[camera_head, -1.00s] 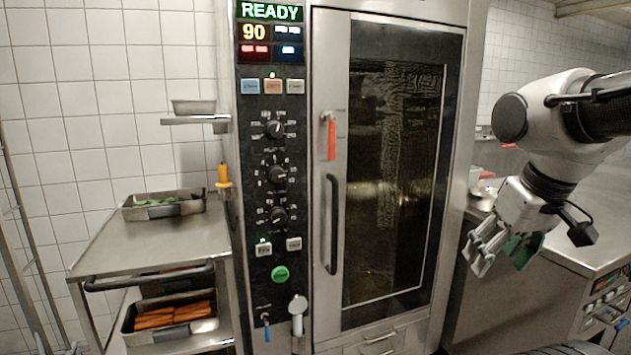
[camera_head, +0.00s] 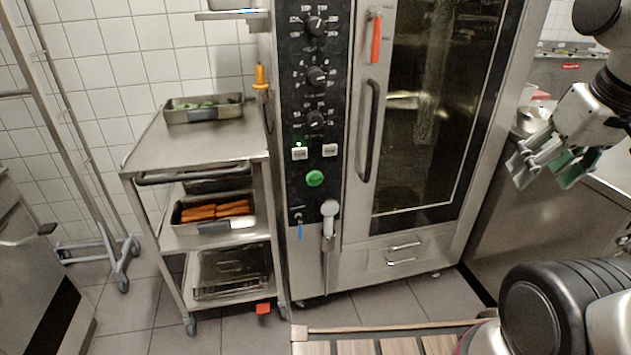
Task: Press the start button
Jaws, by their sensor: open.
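The round green start button (camera_head: 315,178) sits low on the black control panel (camera_head: 301,110) of the tall steel oven, below three dark knobs and two small pale buttons. A small green light glows by the left pale button (camera_head: 299,153). My gripper (camera_head: 542,177) is at the right, well apart from the button, in front of the steel counter. Its fingers are spread and it holds nothing. The oven door (camera_head: 440,120) is closed, with a dark vertical handle (camera_head: 369,130). The oven's display is out of view above.
A steel trolley (camera_head: 195,145) with trays stands left of the oven. A spray handle (camera_head: 329,210) hangs just below the button. A slatted wooden surface (camera_head: 395,345) lies at the bottom. A wheeled rack (camera_head: 95,235) stands far left.

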